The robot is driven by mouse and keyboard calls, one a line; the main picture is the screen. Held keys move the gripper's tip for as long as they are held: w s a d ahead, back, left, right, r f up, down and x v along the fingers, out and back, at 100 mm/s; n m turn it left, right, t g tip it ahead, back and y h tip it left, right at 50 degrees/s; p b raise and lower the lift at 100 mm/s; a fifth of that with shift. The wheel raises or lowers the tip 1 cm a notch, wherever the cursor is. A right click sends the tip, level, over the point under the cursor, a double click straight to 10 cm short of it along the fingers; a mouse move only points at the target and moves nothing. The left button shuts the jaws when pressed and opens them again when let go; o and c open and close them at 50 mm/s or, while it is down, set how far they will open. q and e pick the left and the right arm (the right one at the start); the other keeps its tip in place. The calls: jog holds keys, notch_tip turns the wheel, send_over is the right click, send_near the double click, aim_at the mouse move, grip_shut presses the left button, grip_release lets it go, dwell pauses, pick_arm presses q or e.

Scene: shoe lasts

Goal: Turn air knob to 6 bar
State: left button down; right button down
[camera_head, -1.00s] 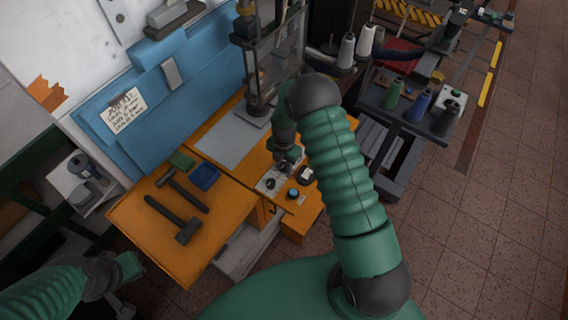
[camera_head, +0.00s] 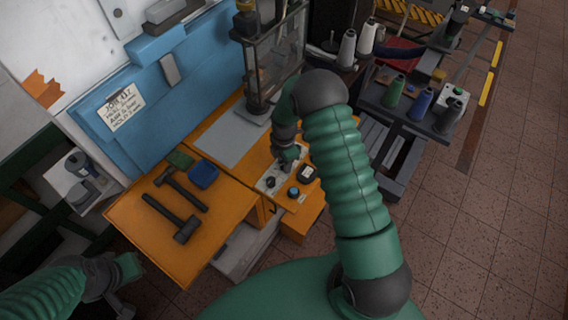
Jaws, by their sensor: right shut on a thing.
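The control panel (camera_head: 262,187) is a light plate on the orange bench. It carries a small black knob (camera_head: 270,182), a dark round control with a blue top (camera_head: 293,192) and a black gauge with a white face (camera_head: 307,174). My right gripper (camera_head: 287,165) points down at the back of this panel, just left of the gauge. It is shut on the air knob, which the fingers mostly hide. The gauge reading is too small to tell. My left gripper (camera_head: 128,284) is at the lower left, away from the panel; its opening is unclear.
Two hammers (camera_head: 176,217), a green block (camera_head: 181,160) and a blue tray (camera_head: 204,174) lie on the orange bench (camera_head: 222,212). A clear-walled machine (camera_head: 272,65) stands behind the panel. Thread spools (camera_head: 394,90) stand on a dark cart at right.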

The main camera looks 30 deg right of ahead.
jog(key=m, duration=0.3)
jog(key=shift+w+d+r+m+b, duration=0.15)
jog(key=shift+w+m+b, duration=0.1)
jog(key=shift+m+b, duration=0.15)
jog(key=m, duration=0.4)
jog(key=shift+b, duration=0.35)
jog(key=m, duration=0.8)
jog(key=shift+m+b, duration=0.3)
jog(key=shift+b, duration=0.1)
jog(key=m, duration=0.3)
jog(key=shift+m, duration=0.3)
jog(key=m, duration=0.3)
jog(key=shift+r+m, duration=0.1)
jog(key=shift+m, duration=0.2)
jog(key=m, duration=0.3)
jog(key=shift+m, duration=2.3)
